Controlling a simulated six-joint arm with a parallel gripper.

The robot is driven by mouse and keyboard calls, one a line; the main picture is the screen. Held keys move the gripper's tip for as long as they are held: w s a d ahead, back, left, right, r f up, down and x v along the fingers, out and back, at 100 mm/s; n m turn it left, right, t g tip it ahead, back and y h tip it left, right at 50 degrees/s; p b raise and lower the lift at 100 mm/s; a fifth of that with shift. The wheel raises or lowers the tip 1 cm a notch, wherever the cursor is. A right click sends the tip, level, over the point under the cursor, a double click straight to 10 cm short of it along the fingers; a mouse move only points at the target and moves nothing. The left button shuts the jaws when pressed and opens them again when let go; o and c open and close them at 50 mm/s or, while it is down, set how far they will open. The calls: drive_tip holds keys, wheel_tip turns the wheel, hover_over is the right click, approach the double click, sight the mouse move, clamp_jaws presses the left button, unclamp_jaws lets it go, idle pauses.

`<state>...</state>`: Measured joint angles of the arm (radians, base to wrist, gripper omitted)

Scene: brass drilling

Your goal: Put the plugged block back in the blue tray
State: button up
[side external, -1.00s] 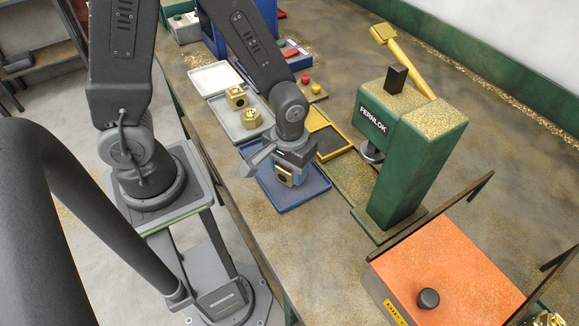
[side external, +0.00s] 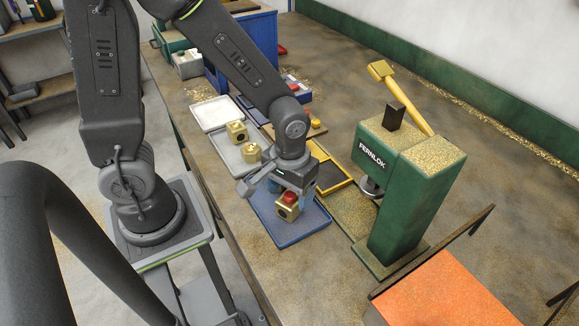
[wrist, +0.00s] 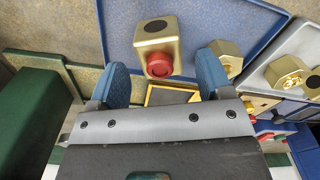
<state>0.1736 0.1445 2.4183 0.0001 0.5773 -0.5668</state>
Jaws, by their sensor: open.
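The brass block (side external: 287,211) with a red plug (side external: 291,197) in its top sits in the blue tray (side external: 302,232). It stands apart from the tray's rim. In the wrist view the block (wrist: 157,38) shows a dark round hole in one face, and its red plug (wrist: 159,65) points toward my gripper. My gripper (wrist: 163,80) is open, with its blue fingertips on either side of the plug end and gaps between them and the block. In the side view my gripper (side external: 289,190) hangs just above the block.
The green press (side external: 415,180) with a yellow lever stands right of the tray. A grey tray (side external: 243,155) with brass pieces and an empty white tray (side external: 216,113) lie behind, to the left. A yellow-edged tray (side external: 330,172) lies close behind. An orange-topped box (side external: 440,292) is at front right.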

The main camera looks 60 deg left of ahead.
wheel_tip(320, 180, up, 8)
drive_tip(key=shift+f, duration=0.1)
drive_tip(key=s+a+r+m+t, duration=0.2)
drive_tip(key=r, duration=0.3)
drive_tip(key=s+a+r+m+t, duration=0.2)
drive_tip(key=s+r+t, duration=0.1)
drive_tip(key=r, duration=0.2)
drive_tip(key=shift+s+a+r+m+t, duration=0.3)
drive_tip(key=shift+s+a, duration=0.05)
idle(0.8)
